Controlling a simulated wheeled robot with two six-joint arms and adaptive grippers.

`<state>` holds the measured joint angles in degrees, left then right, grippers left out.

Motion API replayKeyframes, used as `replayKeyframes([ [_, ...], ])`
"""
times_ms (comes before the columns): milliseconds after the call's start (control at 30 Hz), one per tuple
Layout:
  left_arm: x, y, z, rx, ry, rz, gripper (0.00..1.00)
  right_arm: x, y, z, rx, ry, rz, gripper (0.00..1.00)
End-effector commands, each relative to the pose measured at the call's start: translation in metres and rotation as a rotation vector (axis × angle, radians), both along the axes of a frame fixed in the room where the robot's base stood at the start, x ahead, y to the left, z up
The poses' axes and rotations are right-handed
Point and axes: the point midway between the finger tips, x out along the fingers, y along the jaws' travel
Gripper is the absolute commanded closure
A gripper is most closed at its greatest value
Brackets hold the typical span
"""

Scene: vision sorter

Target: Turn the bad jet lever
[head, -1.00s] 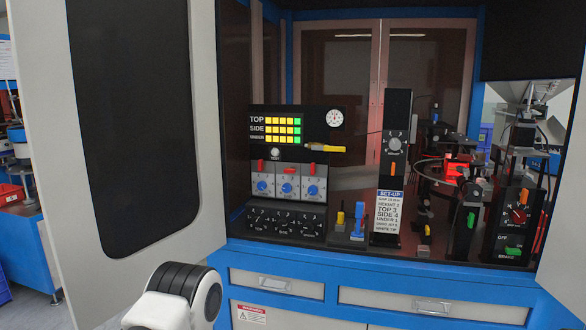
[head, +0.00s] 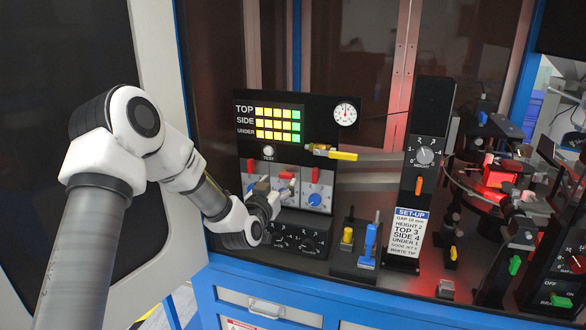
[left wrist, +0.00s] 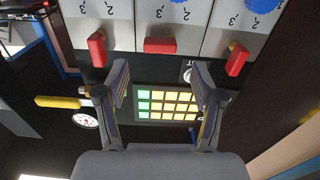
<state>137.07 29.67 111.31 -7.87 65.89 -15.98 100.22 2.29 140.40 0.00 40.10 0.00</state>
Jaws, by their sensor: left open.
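Three red levers sit in a row on the grey-and-black panel: left (head: 252,165), middle (head: 287,175) and right (head: 316,175). I cannot tell which one is the bad jet lever. My left gripper (head: 270,196) is in front of this row, partly covering the middle unit. The left wrist view is upside down. There my left gripper (left wrist: 159,72) is open and empty, with the middle lever (left wrist: 160,45) lying sideways just past the gap between its fingertips. The outer levers, (left wrist: 97,48) and (left wrist: 238,58), stand more upright. My right gripper is out of view.
A lit display (head: 277,123) and a gauge (head: 345,114) are above the levers. A yellow handle (head: 343,156) juts out at right. Dark dials (head: 300,239) are below. A tall set-up post (head: 430,120) and red-lit machinery (head: 498,172) stand farther right.

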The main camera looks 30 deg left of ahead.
Motion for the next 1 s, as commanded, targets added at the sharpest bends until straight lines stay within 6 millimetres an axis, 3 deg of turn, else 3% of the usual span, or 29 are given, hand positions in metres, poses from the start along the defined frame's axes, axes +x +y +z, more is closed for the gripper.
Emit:
replayKeyframes([
  [233,0.042,0.010,0.002,0.002,0.003,0.000,0.32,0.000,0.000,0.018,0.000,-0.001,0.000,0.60],
  [533,0.050,0.011,-0.001,-0.002,0.003,-0.001,0.32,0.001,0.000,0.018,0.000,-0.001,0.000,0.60],
  [567,0.050,0.011,-0.001,-0.002,0.003,-0.001,0.39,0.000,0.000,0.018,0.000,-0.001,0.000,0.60],
  [700,0.049,0.011,-0.001,-0.001,0.003,-0.001,0.89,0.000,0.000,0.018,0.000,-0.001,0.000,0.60],
  [1000,0.049,0.011,-0.002,-0.010,0.002,-0.001,0.92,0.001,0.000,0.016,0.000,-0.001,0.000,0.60],
])
